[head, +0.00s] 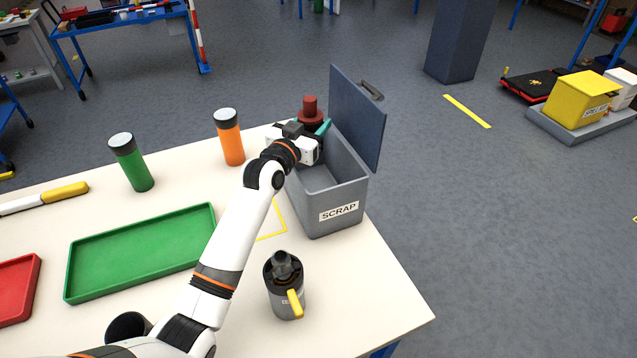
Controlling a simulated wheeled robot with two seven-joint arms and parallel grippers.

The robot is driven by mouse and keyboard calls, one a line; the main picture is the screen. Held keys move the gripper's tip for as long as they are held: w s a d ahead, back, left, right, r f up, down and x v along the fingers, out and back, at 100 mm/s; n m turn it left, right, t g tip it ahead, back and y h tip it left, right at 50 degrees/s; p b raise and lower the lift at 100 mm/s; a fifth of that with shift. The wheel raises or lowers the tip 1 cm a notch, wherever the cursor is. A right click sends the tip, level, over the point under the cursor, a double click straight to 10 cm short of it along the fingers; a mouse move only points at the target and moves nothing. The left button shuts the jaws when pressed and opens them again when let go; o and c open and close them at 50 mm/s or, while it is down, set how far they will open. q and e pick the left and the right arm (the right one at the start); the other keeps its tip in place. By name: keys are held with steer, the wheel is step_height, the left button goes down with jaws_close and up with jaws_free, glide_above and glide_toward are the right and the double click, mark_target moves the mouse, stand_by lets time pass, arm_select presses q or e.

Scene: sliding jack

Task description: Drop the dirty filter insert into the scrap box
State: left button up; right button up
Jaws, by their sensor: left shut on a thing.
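The scrap box (341,212) is a grey open-topped bin with a SCRAP label, at the right end of the table. Its dark blue-grey lid (352,115) stands raised. My left gripper (319,129) is at the box's far left corner, with one teal finger showing. It is shut on a dark red, knobbed piece, which I take to be the dirty filter insert (310,106). The insert looks upright. Its lower part is hidden behind the gripper, so its exact height and position over the opening are unclear. My right gripper is not in view.
A grey canister with a yellow handle (285,290) stands near the table's right front. An orange bottle (230,143), a green bottle (132,166) and a green tray (140,254) are to the left. A yellow outline (272,236) marks the table beside the box.

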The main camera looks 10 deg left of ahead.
arm_select(q)
steer(key=o, duration=1.1)
steer(key=shift+c, duration=0.2)
steer(key=b+v, duration=0.1)
steer(key=v, duration=1.1)
